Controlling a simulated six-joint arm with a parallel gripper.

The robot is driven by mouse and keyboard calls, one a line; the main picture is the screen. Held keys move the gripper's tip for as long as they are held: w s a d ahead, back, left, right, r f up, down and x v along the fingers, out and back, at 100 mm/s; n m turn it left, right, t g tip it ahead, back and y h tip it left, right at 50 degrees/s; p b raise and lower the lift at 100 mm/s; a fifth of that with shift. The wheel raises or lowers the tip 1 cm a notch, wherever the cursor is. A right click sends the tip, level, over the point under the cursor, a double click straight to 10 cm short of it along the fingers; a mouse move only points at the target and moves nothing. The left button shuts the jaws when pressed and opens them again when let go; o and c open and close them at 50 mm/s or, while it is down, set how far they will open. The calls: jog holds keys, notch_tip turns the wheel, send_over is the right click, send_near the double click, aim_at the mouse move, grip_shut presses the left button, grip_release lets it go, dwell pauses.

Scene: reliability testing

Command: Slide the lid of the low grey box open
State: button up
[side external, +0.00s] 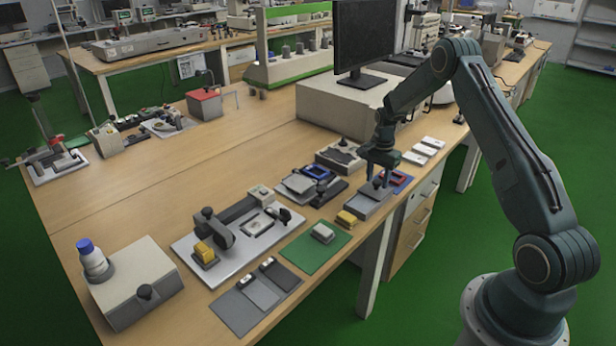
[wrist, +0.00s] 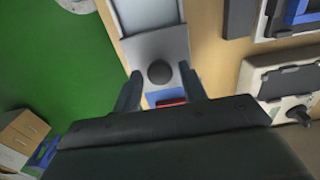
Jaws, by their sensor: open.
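The low grey box (side external: 366,205) stands near the right edge of the wooden bench, with a dark round knob on its lid. In the wrist view the lid (wrist: 172,50) carries the dark knob (wrist: 158,72), and a paler recessed part of the box (wrist: 150,14) shows beyond it. My gripper (side external: 378,178) is over the knob end of the box, pointing down. In the wrist view my gripper (wrist: 160,70) has its two fingers apart, one on each side of the knob, with visible gaps. Whether the fingertips touch the lid is unclear.
A blue and red piece (side external: 400,181) lies just behind the box. A yellow block (side external: 346,219) and a green mat (side external: 315,246) are in front. A grey fixture (side external: 340,157) and a dark one with a blue frame (side external: 318,173) stand left. The bench edge is close on the right.

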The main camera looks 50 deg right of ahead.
aim_at(377, 181)
jog(key=shift+r, duration=2.4)
jog(key=shift+a+r, duration=0.3)
jog(key=shift+r, duration=0.15)
jog(key=s+a+r+n+t, duration=0.1)
jog(key=s+a+r+n, duration=0.3)
jog(key=a+r, duration=0.6)
jog(key=s+a+r+n+t, duration=0.25)
jog(key=a+r+n, duration=0.25)
jog(key=a+r, duration=0.5)
jog(key=s+a+r+n, duration=0.1)
jog(key=s+a+n, duration=0.2)
jog(key=s, duration=0.4)
jog(key=s+a+r+n+t, duration=0.1)
jog(key=s+a+r+n, duration=0.1)
jog(key=s, duration=0.4)
jog(key=s+a+r+n+t, duration=0.1)
jog(key=s+a+r+n, duration=0.1)
jog(key=s+a+n, duration=0.2)
jog(key=s+a, duration=0.1)
jog(key=s, duration=0.2)
jog(key=shift+s+r, duration=0.2)
jog(key=shift+s, duration=0.15)
